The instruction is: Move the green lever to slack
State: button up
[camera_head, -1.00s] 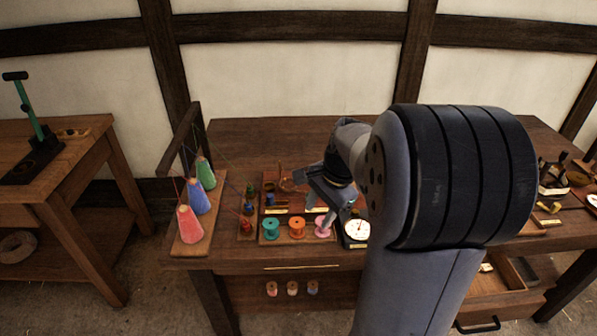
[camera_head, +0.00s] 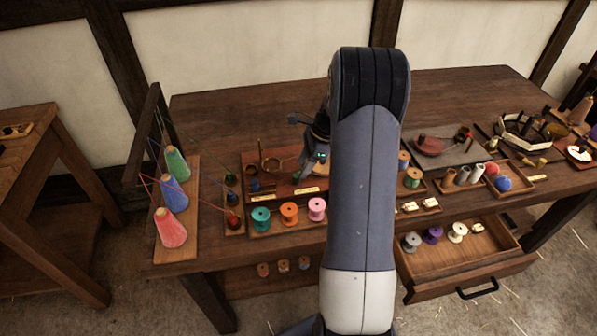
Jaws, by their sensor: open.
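The green lever is outside the picture now. A second ago it stood on the bench at the left. Of that side bench (camera_head: 60,125), only the right part shows at the left edge of the view. My gripper (camera_head: 303,150) is over the back middle of the main table, partly hidden by my own arm. It is open, and I see nothing held in it. It is far to the right of the side bench.
The main table (camera_head: 240,103) holds a rack with red (camera_head: 170,228), blue (camera_head: 173,194) and green (camera_head: 177,163) thread cones at its left end. Several spools stand along its front. An open drawer (camera_head: 470,268) juts out at the front right. Floor shows between the benches.

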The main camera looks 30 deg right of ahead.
jog(key=shift+x, duration=2.1)
jog(key=shift+c, duration=0.3)
grip_shut()
